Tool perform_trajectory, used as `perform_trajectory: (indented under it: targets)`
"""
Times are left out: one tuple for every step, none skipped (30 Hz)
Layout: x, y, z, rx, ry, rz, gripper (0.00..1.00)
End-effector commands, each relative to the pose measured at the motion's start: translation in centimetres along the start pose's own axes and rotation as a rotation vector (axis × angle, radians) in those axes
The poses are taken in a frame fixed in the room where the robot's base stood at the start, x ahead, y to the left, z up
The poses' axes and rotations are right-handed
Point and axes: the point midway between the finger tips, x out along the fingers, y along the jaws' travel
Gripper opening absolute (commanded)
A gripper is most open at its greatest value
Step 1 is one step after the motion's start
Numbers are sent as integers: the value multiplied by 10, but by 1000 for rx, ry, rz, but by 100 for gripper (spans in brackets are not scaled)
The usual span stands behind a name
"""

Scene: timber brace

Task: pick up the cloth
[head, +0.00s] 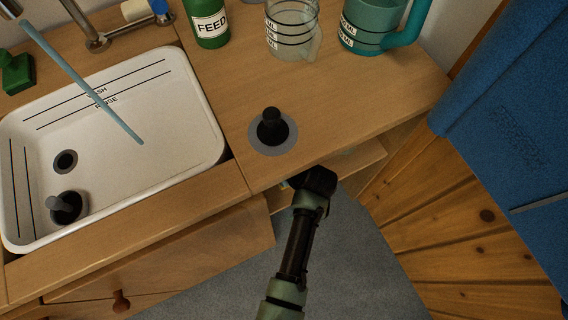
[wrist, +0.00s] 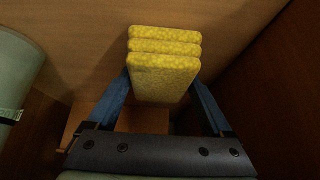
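The cloth (wrist: 165,45) is yellow, speckled and folded into several layers, and it shows in the wrist view at top centre. My gripper (wrist: 162,78) has its two blue fingers on either side of the cloth. The fingertips lie right by its left and right edges. I cannot tell whether they press on it or stand just clear. In the head view my arm reaches under the counter's front edge. The dark end of my arm shows at the opening, while the fingers and the cloth are hidden there.
The counter (head: 330,120) overhangs a shelf opening (head: 365,160). On top are a white basin (head: 130,150), a black knob on a grey disc (head: 272,128), a green FEED bottle (head: 210,25), a clear jug (head: 291,30) and a teal jug (head: 370,28). A blue panel (head: 510,100) stands at right.

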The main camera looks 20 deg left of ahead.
Motion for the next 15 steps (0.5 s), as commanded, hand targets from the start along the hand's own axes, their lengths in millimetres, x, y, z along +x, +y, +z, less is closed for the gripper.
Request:
perform_trajectory:
  targets:
    - [0,0,0,0,0,0,64]
    - [0,0,0,0,0,0,59]
    - [0,0,0,0,0,0,51]
    - [0,0,0,0,0,0,46]
    - [0,0,0,0,0,0,41]
    - [0,0,0,0,0,0,33]
    - [0,0,0,0,0,0,28]
    - [0,0,0,0,0,0,28]
    - [0,0,0,0,0,0,28]
    - [0,0,0,0,0,0,28]
    - [0,0,0,0,0,0,28]
    - [0,0,0,0,0,0,28]
    - [0,0,0,0,0,0,28]
    - [-1,0,0,0,0,0,28]
    - [-2,0,-1,0,0,0,28]
